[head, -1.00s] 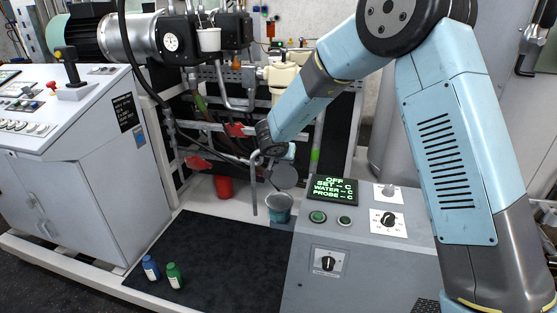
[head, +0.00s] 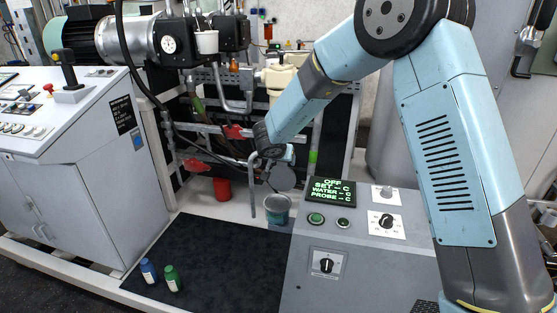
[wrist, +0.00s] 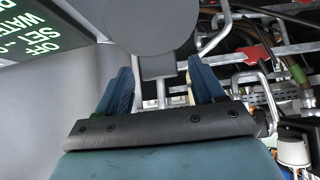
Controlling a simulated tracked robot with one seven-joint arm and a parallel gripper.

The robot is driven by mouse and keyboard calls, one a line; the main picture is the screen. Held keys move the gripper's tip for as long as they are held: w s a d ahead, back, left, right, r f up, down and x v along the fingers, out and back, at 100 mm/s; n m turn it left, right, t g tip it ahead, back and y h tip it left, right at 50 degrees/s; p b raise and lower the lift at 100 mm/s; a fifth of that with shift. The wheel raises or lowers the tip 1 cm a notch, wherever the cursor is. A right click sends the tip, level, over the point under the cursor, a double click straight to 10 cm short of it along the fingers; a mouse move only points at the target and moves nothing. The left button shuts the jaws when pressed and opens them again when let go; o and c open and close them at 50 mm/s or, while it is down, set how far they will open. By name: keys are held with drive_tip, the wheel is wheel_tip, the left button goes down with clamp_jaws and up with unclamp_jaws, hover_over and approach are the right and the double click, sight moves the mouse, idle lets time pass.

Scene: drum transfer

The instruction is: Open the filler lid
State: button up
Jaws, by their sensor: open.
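A round grey disc, which looks like the filler lid (head: 282,178), shows in the head view just above a teal pot (head: 277,210). The disc is tilted with its flat face toward the head camera. In the wrist view the lid (wrist: 152,22) lies beyond my fingertips, with a grey bracket (wrist: 158,67) below it, in line with the gap between them. My gripper (wrist: 163,85) is open, its two blue fingers apart. In the head view it is partly hidden by my forearm, beside the disc. I cannot tell whether a finger touches the lid.
A control box with a green-lit display (head: 330,190) stands close on the right of the pot. A bent metal pipe (head: 253,187) stands just left of it. A red cup (head: 222,189) is behind. Blue (head: 148,271) and green (head: 172,278) bottles stand on the black mat (head: 215,255).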

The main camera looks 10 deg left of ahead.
drive_tip(key=v, duration=1.3)
drive_tip(key=shift+r, duration=0.15)
drive_tip(key=s+d+r+n+t+y, duration=0.25)
drive_tip(key=d+r+y, duration=0.35)
drive_tip(key=d+r, duration=1.1)
drive_tip(key=s+d+f+m+g+h, duration=0.1)
drive_tip(key=s+d+f+g+h, duration=0.1)
drive_tip(key=s+d, duration=1)
drive_tip(key=s+d+f+m+g+h, duration=0.1)
drive_tip(key=s+d+f+g+h, duration=0.1)
drive_tip(key=s+d, duration=1)
drive_tip(key=shift+s+g+h, duration=0.9)
drive_tip(key=shift+s+g, duration=0.05)
drive_tip(key=shift+s, duration=0.05)
